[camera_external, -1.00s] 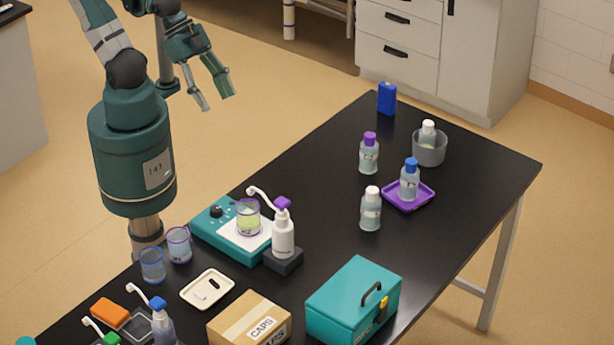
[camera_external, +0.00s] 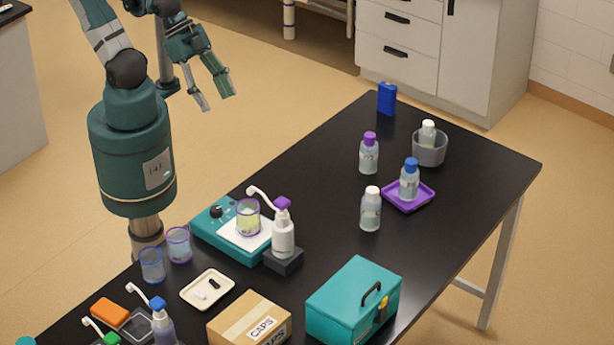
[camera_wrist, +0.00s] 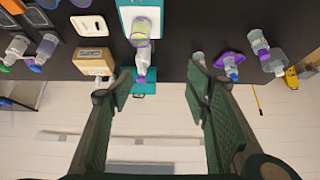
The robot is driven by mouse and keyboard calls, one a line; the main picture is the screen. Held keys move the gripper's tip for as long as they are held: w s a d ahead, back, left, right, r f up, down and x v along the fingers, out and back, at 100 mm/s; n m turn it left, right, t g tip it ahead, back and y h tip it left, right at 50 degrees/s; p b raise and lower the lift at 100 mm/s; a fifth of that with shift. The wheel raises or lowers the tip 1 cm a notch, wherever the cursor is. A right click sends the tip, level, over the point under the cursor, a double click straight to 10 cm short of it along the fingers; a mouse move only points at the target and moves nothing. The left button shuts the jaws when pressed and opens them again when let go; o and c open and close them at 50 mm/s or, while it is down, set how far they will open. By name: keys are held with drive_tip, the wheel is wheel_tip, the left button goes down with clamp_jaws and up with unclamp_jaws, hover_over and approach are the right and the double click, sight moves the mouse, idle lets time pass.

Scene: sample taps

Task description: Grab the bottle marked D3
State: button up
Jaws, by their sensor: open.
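A purple-capped bottle (camera_external: 369,156) stands on the black table. A white-capped bottle (camera_external: 370,212) stands nearer the front. A blue-capped bottle (camera_external: 409,182) stands on a purple tray (camera_external: 423,203). Another white-capped bottle (camera_external: 428,130) stands in a grey cup (camera_external: 430,152). Their labels are too small to read, so I cannot tell which is D3. My gripper (camera_external: 218,101) is open and empty, in the air left of the table, away from these bottles. In the wrist view its fingers (camera_wrist: 157,92) are spread, with the purple-capped bottle (camera_wrist: 259,44) at upper right.
A blue box (camera_external: 387,99) stands at the far corner. A teal instrument (camera_external: 208,232) bears a beaker, beside a pump bottle (camera_external: 283,236). A caps carton (camera_external: 240,322) and a teal toolbox (camera_external: 345,308) stand in front. Table is clear between the pump bottle and the purple-capped bottle.

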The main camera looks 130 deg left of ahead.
drive_tip(key=shift+o, duration=0.8)
drive_tip(key=w+a, duration=0.1)
drive_tip(key=n+g+b, duration=0.3)
drive_tip(key=n+g, duration=0.3)
drive_tip(key=n, duration=0.6)
hover_over(369, 136)
drive_tip(key=s+d, duration=0.2)
drive_tip(key=d, duration=1.1)
wheel_tip(369, 136, down, 14)
drive_tip(key=a+f+n, duration=0.1)
drive_tip(key=a+f, duration=0.2)
drive_tip(key=a, duration=0.1)
drive_tip(key=w+a+f+n+b, duration=0.1)
drive_tip(key=a+f, duration=0.3)
drive_tip(key=w+a+f+n+g, duration=0.1)
drive_tip(key=a+f, duration=0.3)
drive_tip(key=shift+a+f, duration=0.1)
drive_tip(key=shift+f, duration=0.15)
drive_tip(key=shift+s+a+f+n, duration=0.1)
drive_tip(key=shift+a+f+n, duration=0.2)
drive_tip(key=shift+a+f, duration=0.2)
